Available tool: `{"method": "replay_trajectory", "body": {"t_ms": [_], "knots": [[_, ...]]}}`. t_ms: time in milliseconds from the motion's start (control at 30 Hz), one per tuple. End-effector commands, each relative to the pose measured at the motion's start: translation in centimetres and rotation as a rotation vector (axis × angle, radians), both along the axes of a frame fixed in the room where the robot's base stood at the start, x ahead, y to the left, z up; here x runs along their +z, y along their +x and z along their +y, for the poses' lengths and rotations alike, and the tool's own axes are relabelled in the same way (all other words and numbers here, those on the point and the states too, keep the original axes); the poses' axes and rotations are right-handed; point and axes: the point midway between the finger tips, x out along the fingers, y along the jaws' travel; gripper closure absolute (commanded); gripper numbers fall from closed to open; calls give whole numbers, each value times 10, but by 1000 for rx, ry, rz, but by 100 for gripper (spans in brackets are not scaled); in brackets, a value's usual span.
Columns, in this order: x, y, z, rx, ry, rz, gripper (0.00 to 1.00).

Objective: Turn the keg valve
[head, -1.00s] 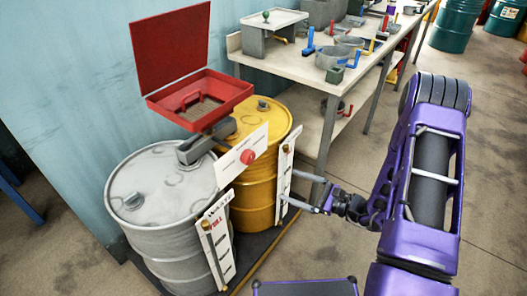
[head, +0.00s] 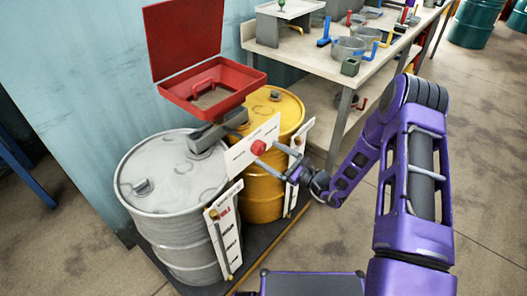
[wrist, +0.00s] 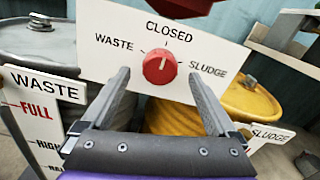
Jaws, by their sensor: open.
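The red valve knob (head: 258,147) sits on a white panel (head: 240,156) between the two kegs. In the wrist view the knob (wrist: 160,68) has a white pointer mark aimed up at CLOSED, with WASTE to its left and SLUDGE to its right. My gripper (head: 268,156) is open and empty in front of the panel. In the wrist view the gripper's fingers (wrist: 160,80) stand apart, one on each side below the knob, which lies ahead between them. I cannot tell how far the fingertips are from the panel.
A grey keg (head: 172,190) with a WASTE level sign (wrist: 45,85) stands left, and a yellow keg (head: 265,195) with a SLUDGE sign (wrist: 268,136) right. A red open tray (head: 212,92) is above them. A workbench (head: 365,70) with tools stands behind right.

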Motion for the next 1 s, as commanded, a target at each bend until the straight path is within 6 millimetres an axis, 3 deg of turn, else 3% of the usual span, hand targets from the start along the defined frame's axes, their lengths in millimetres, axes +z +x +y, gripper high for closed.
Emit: {"method": "replay_trajectory", "body": {"t_ms": [233,600,1000], "knots": [[0,18,24,1,0,0,6],[0,21,27,0,0,1,8],[0,21,27,0,0,1,80]]}}
